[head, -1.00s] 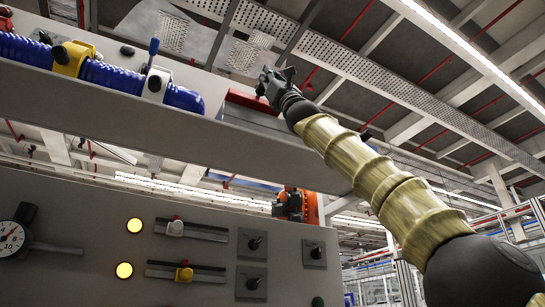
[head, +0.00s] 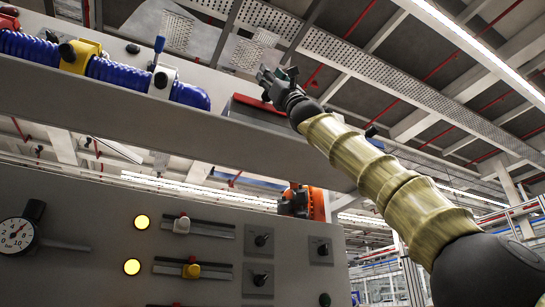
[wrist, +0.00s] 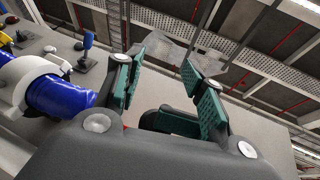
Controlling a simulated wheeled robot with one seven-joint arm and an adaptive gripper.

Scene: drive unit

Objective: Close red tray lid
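The red tray (head: 258,102) sits on the high shelf, seen from below near its right end; its lid's exact position cannot be told. My gripper (head: 278,80) is at the tray's upper right side in the head view, overlapping it in the picture. Whether it touches the tray is unclear. In the wrist view my gripper (wrist: 167,80) has its two green-padded fingers spread apart, with nothing seen between them. The tray is mostly hidden there behind the gripper body.
A blue ribbed hose (head: 110,72) with a yellow clamp (head: 78,56) and a white clamp (head: 162,80) runs along the shelf (head: 150,115) to the left. A blue-handled lever (head: 158,48) stands behind. A control panel (head: 90,225) with sliders and knobs is below.

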